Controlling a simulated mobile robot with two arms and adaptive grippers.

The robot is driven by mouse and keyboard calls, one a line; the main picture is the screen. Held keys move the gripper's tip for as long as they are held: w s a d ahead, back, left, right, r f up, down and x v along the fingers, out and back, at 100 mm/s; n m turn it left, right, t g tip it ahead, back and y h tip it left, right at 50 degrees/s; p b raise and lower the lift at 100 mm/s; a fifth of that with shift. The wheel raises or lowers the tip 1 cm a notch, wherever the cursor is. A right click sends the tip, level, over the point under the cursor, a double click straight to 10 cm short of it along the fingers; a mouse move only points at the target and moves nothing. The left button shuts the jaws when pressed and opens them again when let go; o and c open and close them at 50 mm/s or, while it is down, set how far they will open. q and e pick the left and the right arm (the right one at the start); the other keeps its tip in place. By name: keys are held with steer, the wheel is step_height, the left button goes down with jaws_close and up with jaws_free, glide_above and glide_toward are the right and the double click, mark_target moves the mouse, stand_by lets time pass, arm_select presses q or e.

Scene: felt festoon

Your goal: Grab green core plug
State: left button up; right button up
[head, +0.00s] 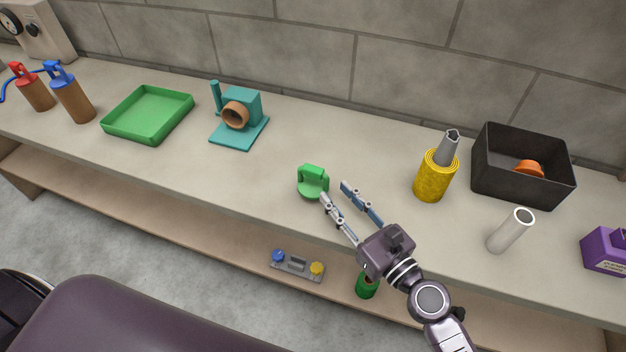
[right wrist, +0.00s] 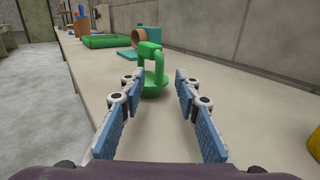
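The green core plug (head: 313,182) stands on the workbench near its front edge, a round green base with a loop-shaped handle on top. My right gripper (head: 334,190) is open, its two blue-padded fingers pointing at the plug from its lower right. In the right wrist view the plug (right wrist: 153,72) shows ahead, centred between the fingertips (right wrist: 156,82). It looks to be just beyond or level with the tips, and no finger visibly grips it. My left gripper is in neither view.
A yellow roll (head: 436,176) with a grey core stands to the right, beside a black bin (head: 522,190) holding an orange piece. A white tube (head: 510,231) stands near the front. A teal machine (head: 240,110) and green tray (head: 148,115) are at left. A shelf (head: 180,232) runs below.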

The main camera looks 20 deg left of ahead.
mark_target(328, 185)
steer(key=x, duration=0.5)
steer(key=shift+a, duration=0.15)
jaws_close()
